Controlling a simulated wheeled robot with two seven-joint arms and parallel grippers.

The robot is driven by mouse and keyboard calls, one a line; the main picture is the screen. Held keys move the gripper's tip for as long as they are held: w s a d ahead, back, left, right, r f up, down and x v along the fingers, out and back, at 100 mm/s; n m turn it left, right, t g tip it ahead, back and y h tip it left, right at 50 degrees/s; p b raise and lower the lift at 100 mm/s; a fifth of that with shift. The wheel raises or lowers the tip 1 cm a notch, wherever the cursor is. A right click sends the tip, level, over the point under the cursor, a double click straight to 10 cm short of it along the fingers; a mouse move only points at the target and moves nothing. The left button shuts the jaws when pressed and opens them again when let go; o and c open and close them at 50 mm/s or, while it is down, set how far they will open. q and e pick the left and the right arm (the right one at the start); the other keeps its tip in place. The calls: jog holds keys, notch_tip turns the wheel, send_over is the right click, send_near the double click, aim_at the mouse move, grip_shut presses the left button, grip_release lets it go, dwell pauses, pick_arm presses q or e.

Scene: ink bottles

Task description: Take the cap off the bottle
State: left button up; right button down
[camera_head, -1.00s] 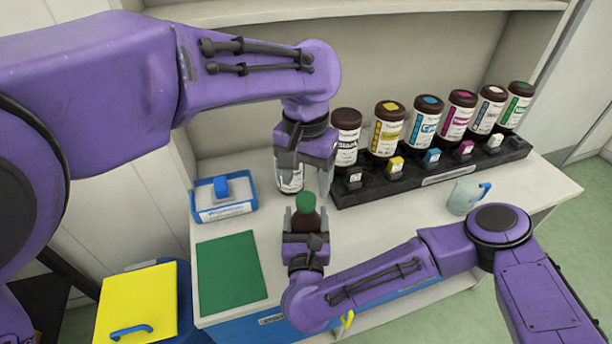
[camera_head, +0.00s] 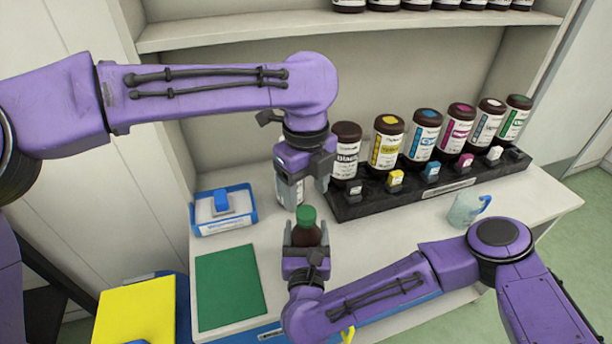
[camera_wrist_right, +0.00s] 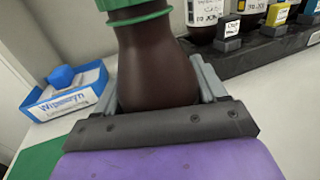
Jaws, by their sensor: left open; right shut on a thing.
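A dark brown bottle (camera_head: 306,236) with a green cap (camera_head: 307,216) stands upright between the fingers of my right gripper (camera_head: 306,238). In the right wrist view the bottle (camera_wrist_right: 155,65) is held between both fingers, and the lower part of its green cap (camera_wrist_right: 130,12) shows at the top edge. The cap is on the bottle. My left gripper (camera_head: 306,182) is open and points down, above and just behind the cap, apart from it. Its fingers partly hide what stands behind them.
A black rack (camera_head: 432,188) with several labelled ink bottles stands at the back right. A clear jug (camera_head: 465,210) is on the right. A blue wipes box (camera_head: 223,212) and a green mat (camera_head: 230,288) lie on the left. A shelf (camera_head: 340,28) runs above.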

aim_at(306, 212)
pick_arm(q)
notch_tip(306, 212, down, 5)
jog(key=shift+f, duration=0.1)
jog(key=c, duration=1.1)
jog(key=n, duration=1.3)
jog(key=shift+d, duration=0.1)
jog(key=shift+r, duration=0.3)
jog(key=shift+r, duration=0.95)
